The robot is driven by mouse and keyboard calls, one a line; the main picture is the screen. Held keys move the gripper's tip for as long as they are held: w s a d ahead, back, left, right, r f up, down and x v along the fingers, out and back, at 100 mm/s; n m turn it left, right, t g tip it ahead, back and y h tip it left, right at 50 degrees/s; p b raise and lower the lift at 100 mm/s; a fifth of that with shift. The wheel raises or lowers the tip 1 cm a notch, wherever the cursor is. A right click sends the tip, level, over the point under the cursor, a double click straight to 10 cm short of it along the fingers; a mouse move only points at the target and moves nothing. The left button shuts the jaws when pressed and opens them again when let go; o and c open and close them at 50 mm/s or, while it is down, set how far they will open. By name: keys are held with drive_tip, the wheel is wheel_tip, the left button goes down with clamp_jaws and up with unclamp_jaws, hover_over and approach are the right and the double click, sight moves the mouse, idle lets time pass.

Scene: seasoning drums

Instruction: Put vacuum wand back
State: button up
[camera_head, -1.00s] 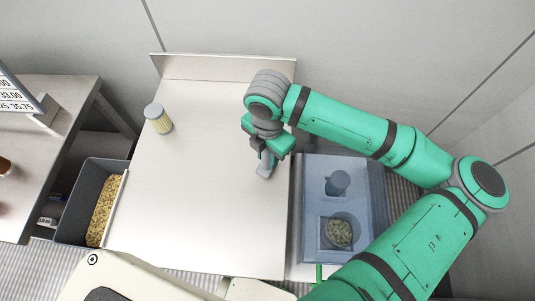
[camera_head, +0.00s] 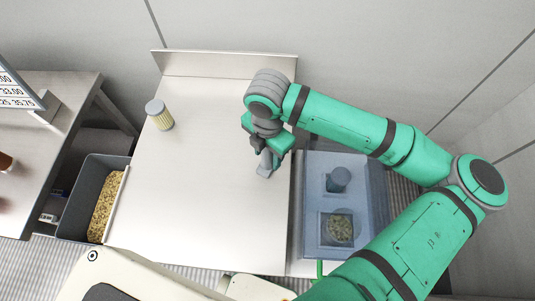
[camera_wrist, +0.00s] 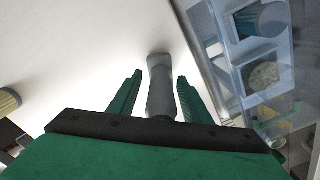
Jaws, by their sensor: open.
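The vacuum wand, a grey rounded bar, shows in the wrist view (camera_wrist: 160,88) between my gripper's two green fingers (camera_wrist: 160,76). A gap shows on each side of it, so the fingers are around it but apart from it. In the head view my gripper (camera_head: 268,150) is over the right part of the steel table, and the wand's grey end (camera_head: 265,170) sticks out below it. The rest of the wand is hidden by the gripper there. I cannot tell whether the wand touches the table.
A translucent blue box (camera_head: 370,205) stands right of the steel table (camera_head: 205,190); its openings show a blue-grey cylinder (camera_head: 338,180) and green seasoning (camera_head: 340,228). A shaker (camera_head: 160,116) stands at the table's left. A dark bin (camera_head: 77,198) holds yellowish grains. The table's middle is clear.

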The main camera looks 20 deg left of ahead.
wheel_tip(320, 180, up, 12)
drive_tip(key=shift+f, duration=0.1)
idle(0.9)
